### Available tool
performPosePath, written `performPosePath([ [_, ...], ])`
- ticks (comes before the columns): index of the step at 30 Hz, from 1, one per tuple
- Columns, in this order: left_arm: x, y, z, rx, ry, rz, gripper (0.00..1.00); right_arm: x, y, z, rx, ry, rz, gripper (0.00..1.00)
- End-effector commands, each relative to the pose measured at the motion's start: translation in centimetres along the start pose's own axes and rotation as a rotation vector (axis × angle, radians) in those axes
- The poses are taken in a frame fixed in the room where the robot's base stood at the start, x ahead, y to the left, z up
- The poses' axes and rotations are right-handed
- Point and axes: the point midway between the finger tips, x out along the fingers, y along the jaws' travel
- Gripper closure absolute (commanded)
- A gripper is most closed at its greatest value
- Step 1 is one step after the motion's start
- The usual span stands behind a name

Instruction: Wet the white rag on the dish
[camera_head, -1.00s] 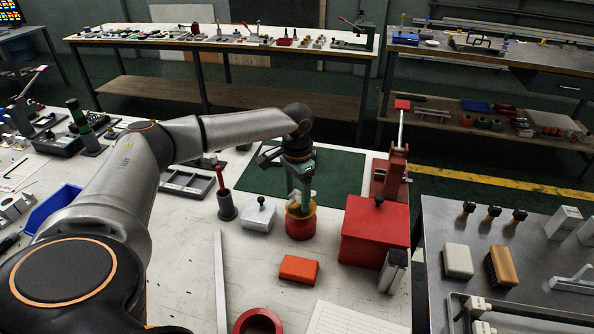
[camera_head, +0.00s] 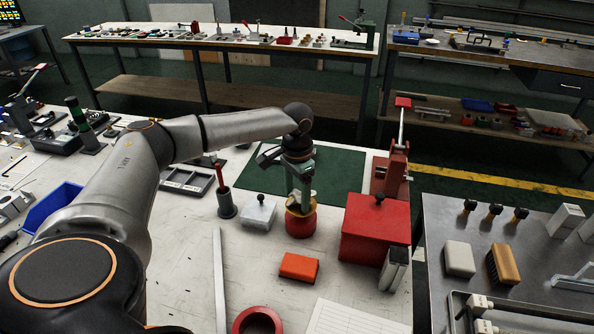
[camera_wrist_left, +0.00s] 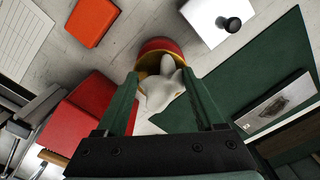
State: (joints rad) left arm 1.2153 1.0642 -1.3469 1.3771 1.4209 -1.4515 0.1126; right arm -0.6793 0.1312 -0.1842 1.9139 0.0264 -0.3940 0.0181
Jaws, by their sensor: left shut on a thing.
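The dish is a round red pot with a yellow rim (camera_head: 300,226), standing on the white bench. It also shows in the left wrist view (camera_wrist_left: 152,46). My left gripper (camera_head: 300,196) points down right over the dish. It is shut on the white rag (camera_wrist_left: 163,88), which is bunched between the fingers at the dish's mouth. The rag covers much of the dish's opening, and I cannot tell whether its lower part touches the inside. My right gripper is not in view.
A large red box (camera_head: 374,230) stands close to the right of the dish. A white block with a black knob (camera_head: 259,215) is to the left, an orange block (camera_head: 298,267) in front. A green mat (camera_head: 338,170) lies behind. A red ring (camera_head: 257,321) is nearer.

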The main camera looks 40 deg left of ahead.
Motion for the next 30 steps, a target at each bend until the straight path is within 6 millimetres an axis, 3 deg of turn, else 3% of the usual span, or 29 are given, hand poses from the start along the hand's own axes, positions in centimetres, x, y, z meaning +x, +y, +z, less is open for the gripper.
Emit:
performPosePath([
  [30,1.3,0.0,0.0,0.0,0.0,0.001,0.74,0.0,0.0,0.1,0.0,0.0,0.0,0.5],
])
